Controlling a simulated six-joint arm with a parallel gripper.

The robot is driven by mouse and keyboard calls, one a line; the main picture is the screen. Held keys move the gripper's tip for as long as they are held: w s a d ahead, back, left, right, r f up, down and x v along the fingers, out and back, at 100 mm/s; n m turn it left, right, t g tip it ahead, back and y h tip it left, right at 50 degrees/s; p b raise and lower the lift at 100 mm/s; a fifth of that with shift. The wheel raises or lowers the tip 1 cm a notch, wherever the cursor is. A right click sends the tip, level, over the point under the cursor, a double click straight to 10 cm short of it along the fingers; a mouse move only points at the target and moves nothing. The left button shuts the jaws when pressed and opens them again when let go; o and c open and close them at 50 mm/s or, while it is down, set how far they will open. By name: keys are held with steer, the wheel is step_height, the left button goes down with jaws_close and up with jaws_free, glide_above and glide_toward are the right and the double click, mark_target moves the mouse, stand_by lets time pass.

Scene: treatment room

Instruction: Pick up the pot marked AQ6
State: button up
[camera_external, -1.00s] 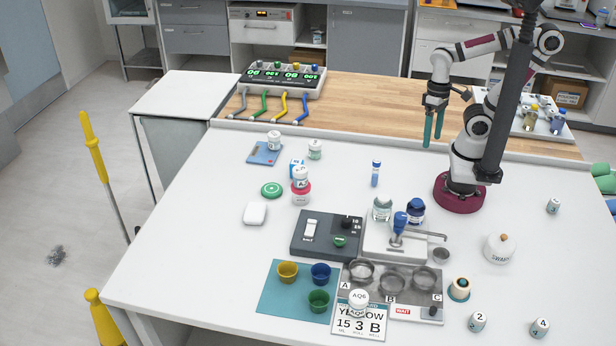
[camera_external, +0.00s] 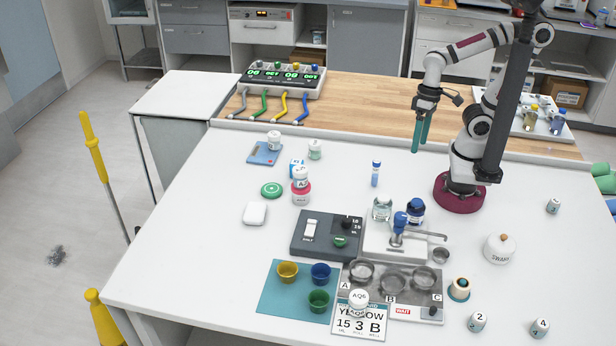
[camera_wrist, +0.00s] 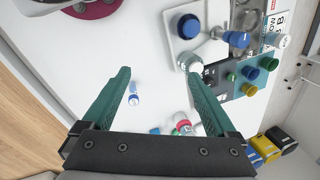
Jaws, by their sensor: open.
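The pot marked AQ6 (camera_external: 358,301) is a small white pot. It stands upright at the table's front, on or against the upper part of a card reading "YELLOW 15 3 B" (camera_external: 359,325), just below the cup marked A. My gripper (camera_external: 420,148) has teal fingers, is open and empty, and hangs above the far edge of the white table, well behind and to the right of the pot. In the wrist view my open gripper (camera_wrist: 160,88) has bare white table and a small blue-capped vial (camera_wrist: 133,95) between its fingers. A white pot (camera_wrist: 282,41) shows beside the card there; its mark is unreadable.
Between gripper and pot stand a blue-capped vial (camera_external: 375,174), a dark switch box (camera_external: 327,235) and a white stand with a metal arm (camera_external: 392,246). A teal mat (camera_external: 270,303) with several coloured cups lies left of the pot. The table's left front is clear.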

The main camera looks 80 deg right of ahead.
steer(key=w+a+f+n+t+y, duration=0.1)
steer(key=w+a+n, duration=0.1)
steer(key=w+a, duration=0.5)
steer(key=n+t+y, duration=0.3)
steer(key=n+t, duration=0.2)
steer(key=t, duration=0.2)
glide_toward(364, 295)
steer(key=w+d+r, duration=0.1)
steer(key=d+r, duration=0.1)
steer(key=d, duration=0.1)
steer(key=s+a+f+n+t, duration=0.2)
steer(key=s+n+t, duration=0.1)
steer(key=s, duration=0.2)
steer(key=x, duration=1.5)
steer(key=shift+s+f, duration=0.1)
steer(key=shift+f, duration=0.2)
steer(key=c, duration=1.5)
